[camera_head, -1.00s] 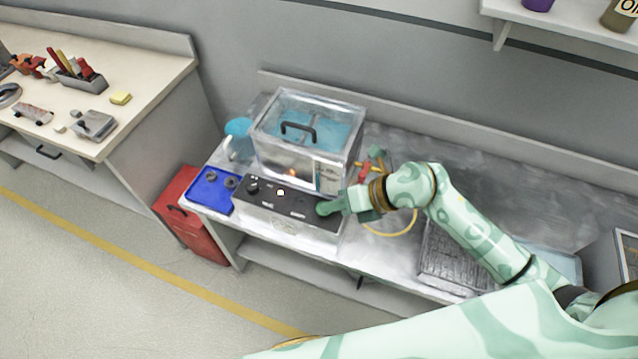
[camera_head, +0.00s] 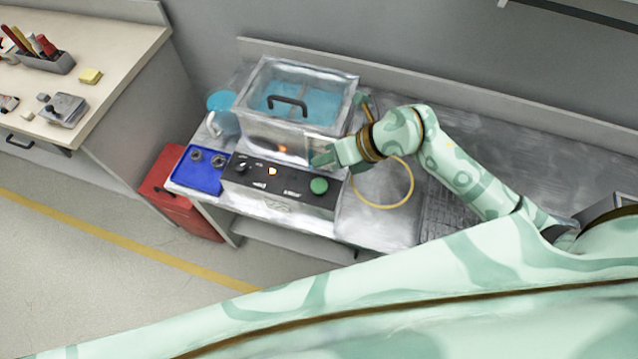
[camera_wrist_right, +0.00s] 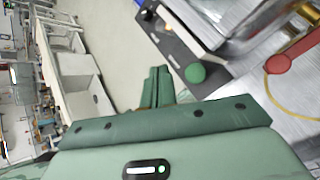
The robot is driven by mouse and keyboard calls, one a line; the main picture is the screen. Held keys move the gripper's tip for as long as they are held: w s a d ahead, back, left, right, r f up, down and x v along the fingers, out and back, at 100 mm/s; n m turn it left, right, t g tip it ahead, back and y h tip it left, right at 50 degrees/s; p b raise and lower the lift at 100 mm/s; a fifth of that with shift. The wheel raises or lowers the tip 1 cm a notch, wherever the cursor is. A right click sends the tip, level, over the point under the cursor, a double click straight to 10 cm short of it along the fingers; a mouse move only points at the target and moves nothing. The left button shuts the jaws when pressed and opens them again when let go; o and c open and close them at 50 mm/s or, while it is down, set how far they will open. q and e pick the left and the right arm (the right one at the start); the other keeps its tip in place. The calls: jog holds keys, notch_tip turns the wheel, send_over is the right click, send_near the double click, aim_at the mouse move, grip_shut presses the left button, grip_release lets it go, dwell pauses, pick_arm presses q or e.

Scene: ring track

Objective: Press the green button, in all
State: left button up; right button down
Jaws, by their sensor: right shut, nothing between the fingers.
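The green button (camera_head: 319,186) is a round cap at the right end of the black control panel (camera_head: 268,181) on the front of a metal tank unit. In the right wrist view the green button (camera_wrist_right: 195,73) is in plain sight, to the right of the fingers. My right gripper (camera_head: 318,160) is shut and empty. In the head view it appears just above the button in the picture, in front of the tank, apart from the button. Its closed fingers (camera_wrist_right: 155,86) also show in the right wrist view. My left gripper is not in view.
A yellow hose (camera_head: 405,195) lies on the metal bench to the right.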

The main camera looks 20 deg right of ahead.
jog(key=b, duration=0.5)
send_over(316, 184)
jog(key=s+d, duration=0.1)
jog(key=d, duration=0.1)
notch_tip(316, 184, down, 5)
jog(key=shift+a+f, duration=0.15)
jog(key=shift+f, duration=0.05)
jog(key=shift+f+b, duration=0.4)
jog(key=shift+f, duration=0.65)
dwell(0.3)
jog(key=shift+f, duration=0.4)
jog(key=shift+f+b, duration=0.4)
jog(key=shift+f, duration=0.4)
dwell(0.8)
jog(key=shift+r, duration=0.1)
jog(key=shift+r+p, duration=1.15)
jog(key=shift+p, duration=0.15)
